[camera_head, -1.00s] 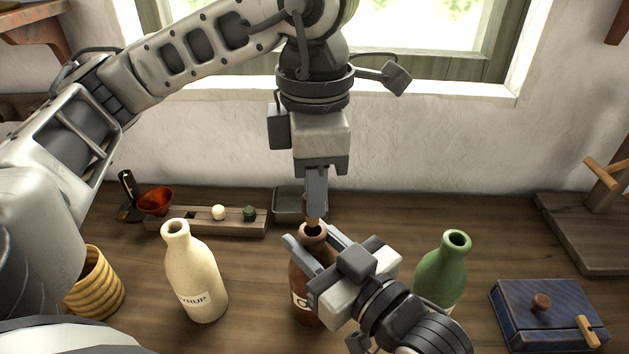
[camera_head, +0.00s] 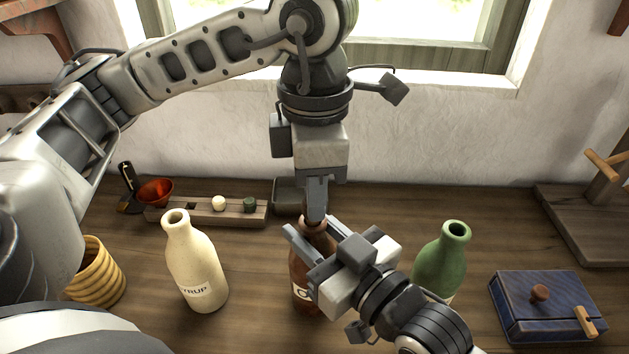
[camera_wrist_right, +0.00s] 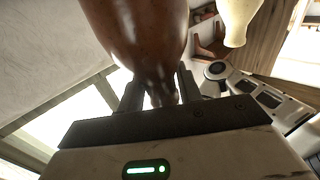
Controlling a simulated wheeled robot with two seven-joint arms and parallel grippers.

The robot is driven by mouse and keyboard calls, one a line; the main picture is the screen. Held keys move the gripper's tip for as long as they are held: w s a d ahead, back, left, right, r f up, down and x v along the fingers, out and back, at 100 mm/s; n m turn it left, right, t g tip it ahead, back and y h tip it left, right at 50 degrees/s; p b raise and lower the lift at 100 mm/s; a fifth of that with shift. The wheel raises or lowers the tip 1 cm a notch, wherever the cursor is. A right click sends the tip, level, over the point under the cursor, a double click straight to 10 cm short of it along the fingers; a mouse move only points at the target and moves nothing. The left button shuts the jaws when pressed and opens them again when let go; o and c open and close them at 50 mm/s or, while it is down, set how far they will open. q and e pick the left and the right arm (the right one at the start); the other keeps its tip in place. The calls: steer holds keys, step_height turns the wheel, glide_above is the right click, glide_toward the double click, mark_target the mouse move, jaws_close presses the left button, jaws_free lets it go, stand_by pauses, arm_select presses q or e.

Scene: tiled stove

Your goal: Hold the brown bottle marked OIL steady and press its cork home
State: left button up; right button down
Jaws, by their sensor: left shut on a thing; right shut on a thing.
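The brown bottle (camera_head: 304,272) stands upright on the bench in the head view, its white label partly hidden by my right arm. My right gripper (camera_head: 319,246) comes in from the lower right and is shut on the bottle below its mouth. In the right wrist view the brown bottle (camera_wrist_right: 140,35) fills the top, its neck between the two fingers (camera_wrist_right: 160,98). My left gripper (camera_head: 316,212) points straight down over the bottle, its shut fingertips at the mouth. The cork between them is almost wholly hidden, so how deep it sits cannot be told.
A cream bottle marked SYRUP (camera_head: 194,265) stands left, a green bottle (camera_head: 440,260) right. A blue box (camera_head: 545,308) lies further right. Behind are a wooden rack (camera_head: 185,212), a grey tray (camera_head: 286,196) and a red bowl (camera_head: 155,191). A ribbed yellow cup (camera_head: 97,272) stands far left.

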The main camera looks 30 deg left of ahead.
arm_select(q)
steer(key=shift+f, duration=0.55)
steer(key=o, duration=1)
step_height(320, 180, up, 12)
steer(key=shift+r, duration=0.1)
steer(key=c, duration=0.4)
steer(key=shift+m, duration=0.4)
step_height(320, 180, down, 6)
steer(key=shift+s+a+r, duration=0.1)
jaws_close()
steer(key=shift+f, duration=1.9)
